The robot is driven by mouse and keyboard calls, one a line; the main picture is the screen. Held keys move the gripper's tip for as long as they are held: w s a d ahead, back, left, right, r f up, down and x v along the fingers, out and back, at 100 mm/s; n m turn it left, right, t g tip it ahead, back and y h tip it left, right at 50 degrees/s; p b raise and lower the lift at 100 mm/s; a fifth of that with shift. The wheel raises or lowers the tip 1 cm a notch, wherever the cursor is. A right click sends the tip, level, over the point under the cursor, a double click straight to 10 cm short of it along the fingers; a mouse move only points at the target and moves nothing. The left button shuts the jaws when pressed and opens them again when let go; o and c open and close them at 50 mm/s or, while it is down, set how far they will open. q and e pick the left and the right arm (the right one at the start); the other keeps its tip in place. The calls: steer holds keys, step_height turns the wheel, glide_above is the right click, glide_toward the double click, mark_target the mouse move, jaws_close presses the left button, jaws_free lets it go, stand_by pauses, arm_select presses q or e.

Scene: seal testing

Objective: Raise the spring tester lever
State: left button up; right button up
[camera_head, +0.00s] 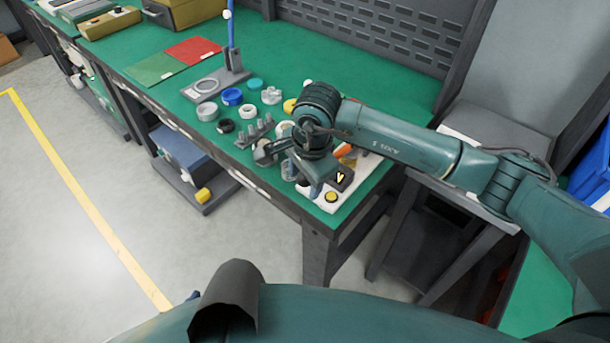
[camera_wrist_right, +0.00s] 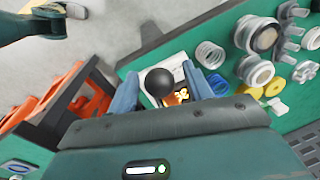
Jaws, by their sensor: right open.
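The spring tester shows in the head view as a white base (camera_head: 372,166) with a dark display and a yellow button (camera_head: 331,197) at the bench's near right corner. My right arm hides much of it. My right gripper (camera_head: 318,183) is over it, pointing down. In the right wrist view, a round black knob (camera_wrist_right: 160,81), apparently the tester lever's end, shows between the two blue-grey fingers of the open right gripper (camera_wrist_right: 163,90). Gaps show on both sides of the knob. The lever's shaft is hidden beneath the knob.
Rings, springs and other small parts (camera_head: 232,96) lie on the green bench left of my right gripper. A stand with a blue post (camera_head: 232,35) is behind them. Red (camera_head: 193,50) and green (camera_head: 155,69) mats lie farther left. Orange bins (camera_wrist_right: 62,95) show in the wrist view.

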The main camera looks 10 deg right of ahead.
steer(key=shift+f, duration=0.15)
steer(key=shift+c, duration=0.4)
jaws_close()
